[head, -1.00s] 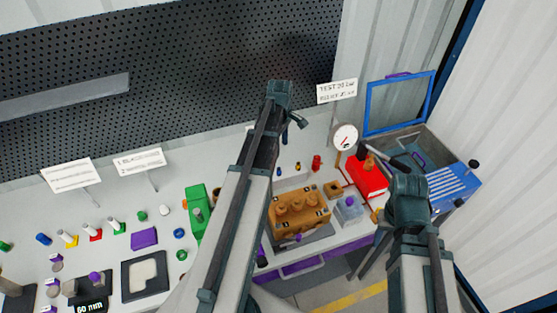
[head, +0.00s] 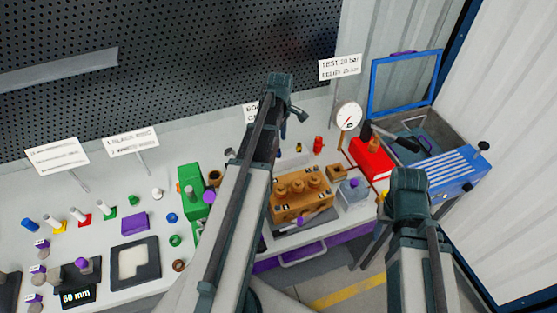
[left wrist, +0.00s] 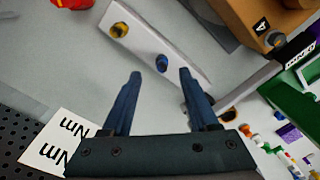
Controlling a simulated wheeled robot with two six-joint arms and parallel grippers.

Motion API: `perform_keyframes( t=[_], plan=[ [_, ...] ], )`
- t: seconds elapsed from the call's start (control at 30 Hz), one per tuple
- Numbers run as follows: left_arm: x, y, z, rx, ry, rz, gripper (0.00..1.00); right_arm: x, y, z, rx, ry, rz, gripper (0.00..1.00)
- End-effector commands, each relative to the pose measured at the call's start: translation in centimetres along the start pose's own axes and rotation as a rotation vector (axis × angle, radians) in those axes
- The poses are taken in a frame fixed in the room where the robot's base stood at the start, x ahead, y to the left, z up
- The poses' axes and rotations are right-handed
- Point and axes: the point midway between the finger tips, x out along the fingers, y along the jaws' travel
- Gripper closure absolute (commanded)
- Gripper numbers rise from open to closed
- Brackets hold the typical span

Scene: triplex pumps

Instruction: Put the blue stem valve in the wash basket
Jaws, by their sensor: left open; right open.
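The blue stem valve (left wrist: 162,63) stands in a pale rack (left wrist: 143,42) beside a yellow-topped part (left wrist: 120,30) in the left wrist view. In the head view a small blue part (head: 299,147) shows at the back of the bench, just right of my left arm. My left gripper (left wrist: 160,74) is open and empty, its fingertips on either side of the blue valve in the picture; contact cannot be told. The wash basket seems to be inside the grey tub (head: 432,139) at the right, under a raised blue-framed lid (head: 404,83). My right gripper's fingers are hidden behind my right arm.
A red unit (head: 371,160) with a dark handle and a round gauge (head: 348,116) stand between rack and tub. A brown pump block (head: 302,195) and a clear box (head: 352,193) sit in front. A red part (head: 318,144) stands right of the blue one.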

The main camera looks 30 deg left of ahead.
Motion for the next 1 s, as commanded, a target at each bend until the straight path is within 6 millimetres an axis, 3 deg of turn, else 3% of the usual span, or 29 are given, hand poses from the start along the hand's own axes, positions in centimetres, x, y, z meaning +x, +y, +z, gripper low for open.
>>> perform_keyframes(
  t=[0.03, 0.37, 0.73, 1.0],
  plan=[
    [0.7, 0.0, 0.0, 0.000, 0.000, 0.000, 0.40, 0.7, -0.1, 0.0, 0.000, 0.000, 0.000, 0.50],
    [1.3, -0.1, -0.1, 0.000, 0.000, 0.000, 0.40, 1.3, -0.1, -0.1, 0.001, 0.000, 0.000, 0.50],
    [5.6, -0.3, -0.4, 0.000, 0.000, 0.000, 0.40, 5.6, -0.5, -0.3, 0.002, 0.000, 0.000, 0.50],
    [5.8, -0.3, -0.3, 0.000, 0.000, 0.000, 0.40, 5.8, -0.6, -0.3, 0.002, 0.000, 0.000, 0.50]
  ],
)
